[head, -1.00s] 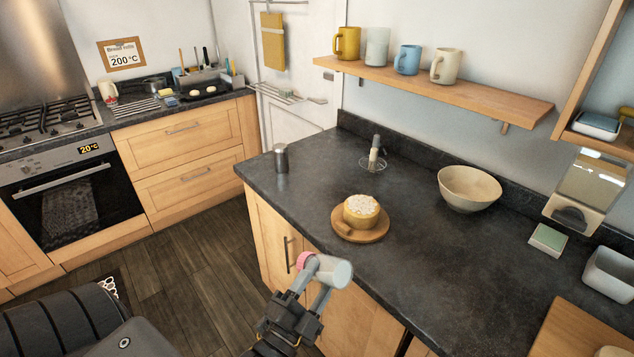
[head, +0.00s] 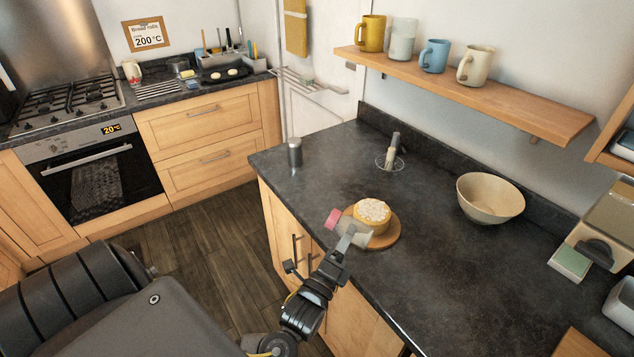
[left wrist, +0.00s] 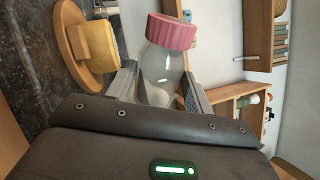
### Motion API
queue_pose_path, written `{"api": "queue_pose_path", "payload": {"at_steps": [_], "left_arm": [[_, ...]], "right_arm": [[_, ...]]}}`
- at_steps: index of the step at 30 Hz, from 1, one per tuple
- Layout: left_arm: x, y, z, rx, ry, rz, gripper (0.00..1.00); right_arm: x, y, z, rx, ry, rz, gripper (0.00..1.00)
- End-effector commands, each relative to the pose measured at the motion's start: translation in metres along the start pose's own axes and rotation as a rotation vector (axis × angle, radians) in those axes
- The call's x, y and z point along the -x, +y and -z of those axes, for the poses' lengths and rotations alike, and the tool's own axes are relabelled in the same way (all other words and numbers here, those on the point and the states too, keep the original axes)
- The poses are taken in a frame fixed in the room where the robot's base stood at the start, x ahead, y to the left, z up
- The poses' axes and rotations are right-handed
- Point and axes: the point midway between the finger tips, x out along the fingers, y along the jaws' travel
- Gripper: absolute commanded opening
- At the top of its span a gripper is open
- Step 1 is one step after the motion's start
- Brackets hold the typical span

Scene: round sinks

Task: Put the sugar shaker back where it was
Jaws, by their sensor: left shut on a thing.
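The sugar shaker is a clear glass jar with pale contents and a pink lid (head: 333,219). It also shows in the left wrist view (left wrist: 162,65). My left gripper (head: 350,238) is shut on the glass body, one finger on each side. In the head view the shaker is tilted, lid towards the left, and overlaps the front left edge of the round wooden board (head: 383,240) with a cake (head: 372,214). Whether it touches the board cannot be told. My right gripper is not in view.
The dark counter (head: 440,265) has clear room right of the board. A metal canister (head: 295,153), an upright grey-handled item (head: 391,150) and a beige bowl (head: 490,197) stand on it. A wooden shelf (head: 480,100) with several mugs hangs above.

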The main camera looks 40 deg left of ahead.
Motion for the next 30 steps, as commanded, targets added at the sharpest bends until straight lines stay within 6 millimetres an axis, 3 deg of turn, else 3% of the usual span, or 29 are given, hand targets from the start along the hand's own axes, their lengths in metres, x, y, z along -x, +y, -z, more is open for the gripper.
{"api": "queue_pose_path", "payload": {"at_steps": [3,8,15,22,30], "left_arm": [[-0.020,0.002,-0.011,-0.250,-0.007,-0.030,0.28],[-0.044,0.007,-0.030,-0.607,-0.003,-0.113,0.28],[-0.090,0.008,-0.076,-1.079,0.013,-0.314,0.28],[-0.119,0.006,-0.118,-1.275,0.017,-0.464,0.28],[-0.126,0.006,-0.131,-1.315,0.016,-0.507,0.28]], "right_arm": [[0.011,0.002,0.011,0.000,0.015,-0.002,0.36],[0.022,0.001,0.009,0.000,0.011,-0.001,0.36],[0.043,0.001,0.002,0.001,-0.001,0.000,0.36],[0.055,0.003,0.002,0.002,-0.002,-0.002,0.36],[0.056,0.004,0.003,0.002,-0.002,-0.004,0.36]]}}
